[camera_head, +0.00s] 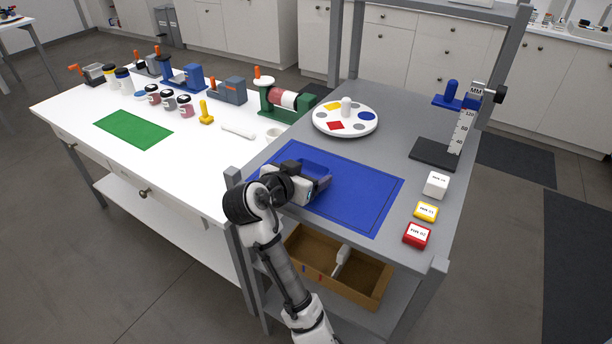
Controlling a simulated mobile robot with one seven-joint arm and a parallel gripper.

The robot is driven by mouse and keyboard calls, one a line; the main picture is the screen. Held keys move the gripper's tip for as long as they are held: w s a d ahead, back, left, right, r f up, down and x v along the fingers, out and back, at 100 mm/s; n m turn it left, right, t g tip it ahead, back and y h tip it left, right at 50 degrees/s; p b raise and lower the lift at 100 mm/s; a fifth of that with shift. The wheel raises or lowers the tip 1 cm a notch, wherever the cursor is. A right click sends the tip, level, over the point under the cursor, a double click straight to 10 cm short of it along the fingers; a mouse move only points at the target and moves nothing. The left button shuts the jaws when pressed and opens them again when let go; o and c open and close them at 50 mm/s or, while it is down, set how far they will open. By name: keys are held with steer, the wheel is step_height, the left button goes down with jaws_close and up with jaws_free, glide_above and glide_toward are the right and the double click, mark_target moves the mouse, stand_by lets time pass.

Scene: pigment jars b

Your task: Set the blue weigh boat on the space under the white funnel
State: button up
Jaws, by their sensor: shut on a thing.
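My gripper (318,184) is over the blue mat (367,206) on the grey table, shut on the blue weigh boat (312,166). The boat is a shallow dark-blue tray, partly hidden by my gripper. I cannot tell whether it touches the mat. I cannot clearly make out a white funnel. A small white upright piece (346,105) stands at the middle of a round white plate (325,122) with coloured patches. A white flared part (264,82) sits atop a green machine on the white table.
A measuring stand (461,132) is at the grey table's right. White (436,184), yellow (425,211) and red (417,235) boxes line the right edge. Grey uprights frame the table. A brown bin (368,280) is below. Jars and a green mat (133,129) are on the white table.

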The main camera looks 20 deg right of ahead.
step_height(320, 180, up, 20)
steer(key=shift+f+p, duration=0.15)
steer(key=shift+p, duration=0.3)
